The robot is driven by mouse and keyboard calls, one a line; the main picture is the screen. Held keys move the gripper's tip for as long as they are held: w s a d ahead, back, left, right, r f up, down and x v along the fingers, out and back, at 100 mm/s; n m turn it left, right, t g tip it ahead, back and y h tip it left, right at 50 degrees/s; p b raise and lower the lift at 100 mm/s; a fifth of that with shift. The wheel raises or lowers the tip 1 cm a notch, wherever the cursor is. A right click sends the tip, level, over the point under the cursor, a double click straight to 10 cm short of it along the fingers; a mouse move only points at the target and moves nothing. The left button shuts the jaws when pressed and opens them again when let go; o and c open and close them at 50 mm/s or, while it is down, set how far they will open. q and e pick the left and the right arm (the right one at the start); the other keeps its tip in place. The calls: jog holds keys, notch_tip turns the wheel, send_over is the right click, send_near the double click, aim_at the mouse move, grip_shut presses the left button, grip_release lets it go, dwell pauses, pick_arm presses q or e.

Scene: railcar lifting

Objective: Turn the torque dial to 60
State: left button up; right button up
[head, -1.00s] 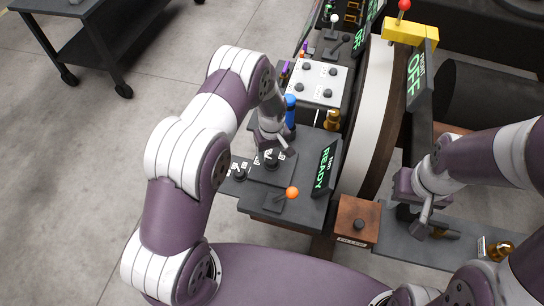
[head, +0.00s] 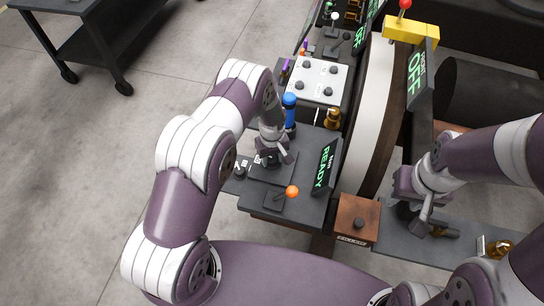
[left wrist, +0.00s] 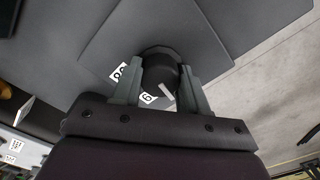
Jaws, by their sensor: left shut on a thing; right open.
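The torque dial is a black round knob (left wrist: 163,75) with a pale pointer mark, on a dark grey plate of the console (head: 262,178). In the left wrist view my left gripper (left wrist: 170,88) has one finger on each side of the knob and is shut on it. White number labels (left wrist: 147,98) show near the knob; one looks like 60, others are hidden behind the fingers. In the head view my left gripper (head: 272,158) comes down over the plate and hides most of the dial. My right gripper (head: 425,220) is open at the right, above a grey shelf.
An orange-topped lever (head: 291,192) and a READY display (head: 324,166) stand close beside the dial plate. A blue-handled tool (head: 290,108) and a brass piece (head: 332,118) stand behind it. A wooden box with a black button (head: 357,222) is to the right.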

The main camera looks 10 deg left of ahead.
pick_arm(q)
jog(key=shift+f+m, duration=0.1)
jog(key=shift+m, duration=0.2)
jog(key=shift+m+b, duration=0.7)
jog(key=shift+m, duration=0.3)
jog(key=m+b, duration=0.1)
jog(key=m, duration=0.1)
jog(key=shift+m, duration=0.4)
jog(key=m+b, duration=0.1)
jog(key=m, duration=0.2)
jog(key=shift+m+b, duration=0.35)
jog(key=shift+m, duration=1.25)
jog(key=o, duration=1.1)
jog(key=shift+c, duration=0.2)
